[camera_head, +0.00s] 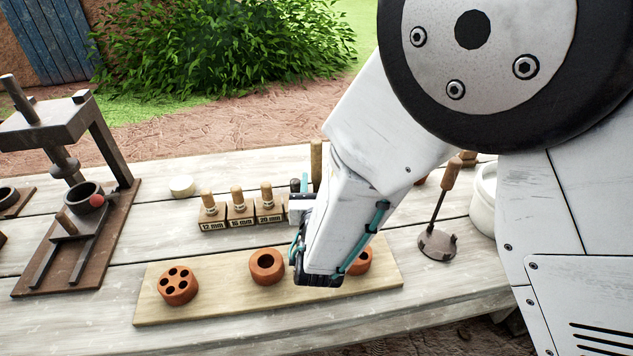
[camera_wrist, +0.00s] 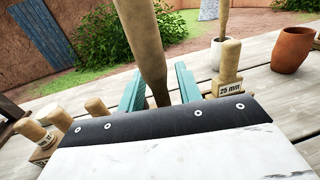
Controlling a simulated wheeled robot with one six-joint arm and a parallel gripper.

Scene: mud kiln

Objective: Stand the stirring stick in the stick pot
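The stirring stick (camera_wrist: 146,45) is a thick brown wooden stick that narrows to a dark lower part. In the wrist view it stands roughly upright, tilted, between the two teal fingers of my gripper (camera_wrist: 159,85), which look shut on it. Its lower end is hidden behind my gripper body. A whitish pot (camera_wrist: 216,57) stands behind the 25 mm stamp, with another thin stick (camera_wrist: 223,20) upright in it. In the head view my arm hides most of my gripper, and an upright wooden stick (camera_head: 316,165) shows beside it; I cannot tell which stick this is.
Labelled stamps stand close by, including the 25 mm stamp (camera_wrist: 230,85) and the 20 mm one (camera_head: 268,208). A terracotta pot (camera_wrist: 292,50) stands at the right. A board (camera_head: 215,295) with clay pieces lies in front. A press (camera_head: 75,200) is at the left.

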